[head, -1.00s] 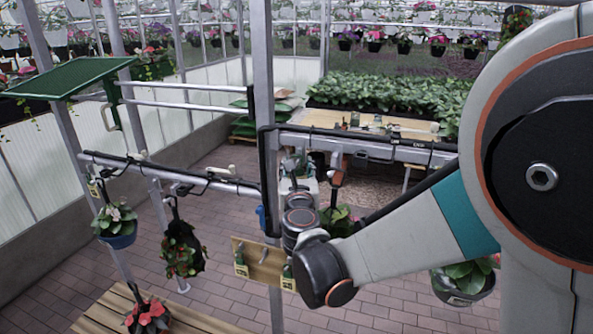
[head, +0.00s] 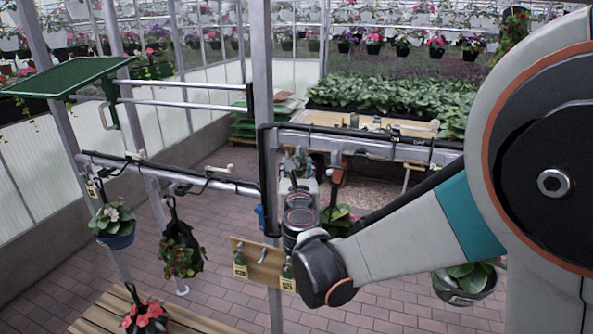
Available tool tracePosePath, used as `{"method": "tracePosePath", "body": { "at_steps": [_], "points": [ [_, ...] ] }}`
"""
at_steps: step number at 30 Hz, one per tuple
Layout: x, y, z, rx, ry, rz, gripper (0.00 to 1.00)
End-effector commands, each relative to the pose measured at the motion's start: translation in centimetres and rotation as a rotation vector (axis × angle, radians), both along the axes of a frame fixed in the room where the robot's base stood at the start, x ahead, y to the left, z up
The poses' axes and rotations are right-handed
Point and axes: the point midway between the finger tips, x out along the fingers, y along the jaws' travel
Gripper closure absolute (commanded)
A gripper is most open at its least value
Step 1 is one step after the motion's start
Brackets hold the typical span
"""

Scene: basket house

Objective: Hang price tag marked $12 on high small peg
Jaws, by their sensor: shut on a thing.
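A wooden board (head: 262,272) with small metal pegs (head: 262,254) is fixed to the upright post, left of my wrist. One green and yellow tag (head: 240,266) hangs at its left. Another tag (head: 288,278) hangs at its right, close beside my wrist. Their markings are too small to read. My gripper (head: 297,186) points away from the camera, beyond my wrist and above the board. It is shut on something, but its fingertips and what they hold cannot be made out. A further small tag (head: 92,190) hangs on the left rail.
A horizontal rail (head: 215,182) with hooks carries a potted plant (head: 114,222) and a dark hanging planter (head: 181,252). The metal post (head: 263,80) stands close to my gripper. A wooden bench (head: 190,318) is below left. A planting table (head: 370,122) stands behind.

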Motion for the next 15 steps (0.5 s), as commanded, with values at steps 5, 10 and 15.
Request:
{"method": "tracePosePath", "body": {
  "at_steps": [5,10,15],
  "points": [
    [0.02,-0.02,-0.24,0.0,0.0,0.0,0.72],
    [0.01,-0.02,-0.19,0.0,0.0,0.0,0.72],
    [0.01,-0.01,-0.19,0.0,0.0,0.0,0.56]
  ]
}}
